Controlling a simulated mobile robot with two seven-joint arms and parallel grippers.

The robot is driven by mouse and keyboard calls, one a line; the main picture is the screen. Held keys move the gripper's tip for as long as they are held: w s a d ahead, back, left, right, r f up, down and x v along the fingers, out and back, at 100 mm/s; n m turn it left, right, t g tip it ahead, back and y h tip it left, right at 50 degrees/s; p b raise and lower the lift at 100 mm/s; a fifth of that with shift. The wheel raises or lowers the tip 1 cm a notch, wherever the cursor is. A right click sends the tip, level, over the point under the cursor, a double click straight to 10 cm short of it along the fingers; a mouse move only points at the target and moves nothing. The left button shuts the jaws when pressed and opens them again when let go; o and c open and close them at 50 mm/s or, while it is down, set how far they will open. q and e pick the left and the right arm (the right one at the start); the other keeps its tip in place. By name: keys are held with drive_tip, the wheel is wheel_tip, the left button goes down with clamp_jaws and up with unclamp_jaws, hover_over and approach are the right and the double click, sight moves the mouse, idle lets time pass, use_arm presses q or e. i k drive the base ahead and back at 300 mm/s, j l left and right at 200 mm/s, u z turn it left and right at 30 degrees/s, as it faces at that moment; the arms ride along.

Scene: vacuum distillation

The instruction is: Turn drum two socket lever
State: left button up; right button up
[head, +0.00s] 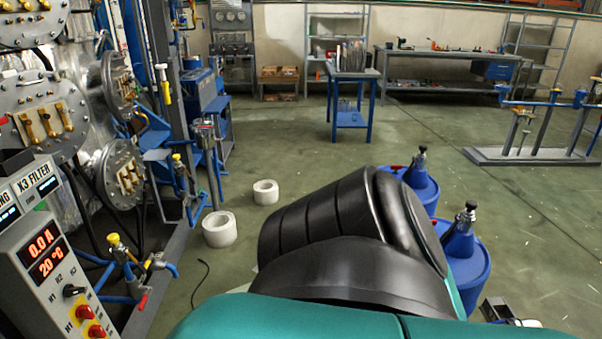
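Two blue drums stand at the right behind my own black and teal arm. The nearer drum (470,270) has a dark socket fitting with a black knob (468,213) on top. The farther drum (425,193) has a similar fitting (420,160), with a small red part (397,168) beside it, perhaps a lever. No label shows which is drum two. My arm hides the left and lower parts of the drums. Neither of my grippers is in view, so their distance to the drums cannot be seen.
A control panel (60,270) showing 0.0 A and 20 °C stands at the left, beside blue pipework and valves. Two white cylinders (220,229) (265,192) are on the floor. A blue table (352,74) and shelves stand behind. The middle floor is clear.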

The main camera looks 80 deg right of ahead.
sight(404, 176)
drive_tip(key=z, duration=3.1)
drive_tip(key=i+j+z, duration=0.35)
drive_tip(key=j+z, duration=0.2)
drive_tip(key=i+j, duration=0.2)
drive_tip(key=j, duration=0.2)
